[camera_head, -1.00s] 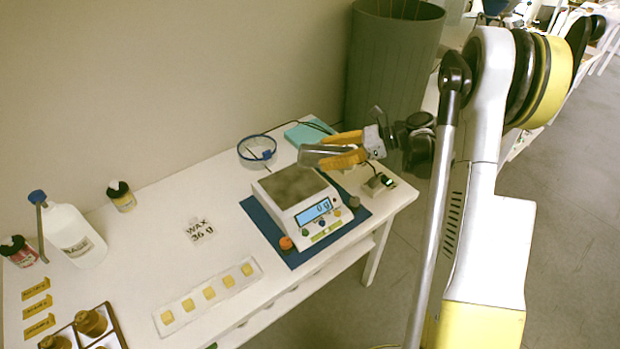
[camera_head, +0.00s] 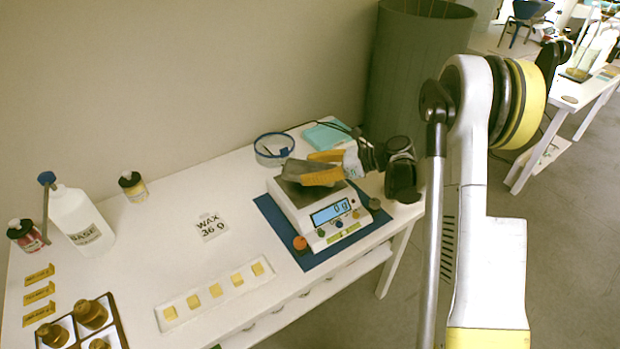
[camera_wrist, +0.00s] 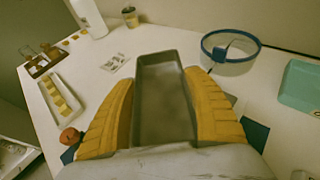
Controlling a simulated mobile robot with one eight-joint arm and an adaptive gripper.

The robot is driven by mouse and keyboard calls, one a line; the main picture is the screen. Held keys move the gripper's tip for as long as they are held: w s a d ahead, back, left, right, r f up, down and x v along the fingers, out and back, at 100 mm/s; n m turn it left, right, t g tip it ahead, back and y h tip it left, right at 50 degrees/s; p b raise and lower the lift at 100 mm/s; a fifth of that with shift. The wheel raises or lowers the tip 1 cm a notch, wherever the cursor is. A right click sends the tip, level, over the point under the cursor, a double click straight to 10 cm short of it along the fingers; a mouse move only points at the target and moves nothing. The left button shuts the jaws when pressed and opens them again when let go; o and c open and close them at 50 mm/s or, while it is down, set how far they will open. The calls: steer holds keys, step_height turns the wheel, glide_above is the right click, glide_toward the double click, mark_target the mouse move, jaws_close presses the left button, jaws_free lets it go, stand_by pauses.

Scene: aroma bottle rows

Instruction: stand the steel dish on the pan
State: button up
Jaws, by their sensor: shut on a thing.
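My gripper (camera_head: 323,168) has yellow fingers shut on the steel dish (camera_head: 298,170), a grey rectangular tray. In the wrist view the dish (camera_wrist: 160,95) sits between both fingers, open side up, and looks empty. In the head view the dish is over the pan (camera_head: 292,192) of the white scale (camera_head: 325,217), roughly level. I cannot tell whether it touches the pan. The scale display (camera_head: 331,213) reads 0 g. The dish and fingers hide part of the pan.
The scale stands on a blue mat (camera_head: 302,262). A blue-rimmed round dish (camera_head: 272,150) and a teal box (camera_head: 327,135) are behind it. A wax card (camera_head: 211,227), a strip of yellow cubes (camera_head: 215,290), a base bottle (camera_head: 83,222) and amber bottles (camera_head: 90,314) are left.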

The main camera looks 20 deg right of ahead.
step_height(320, 180, down, 2)
steer(key=shift+f+b, duration=0.1)
steer(key=shift+b, duration=0.2)
steer(key=shift+r, duration=0.2)
steer(key=shift+f, duration=0.1)
steer(key=o, duration=1.2)
steer(key=shift+f, duration=0.1)
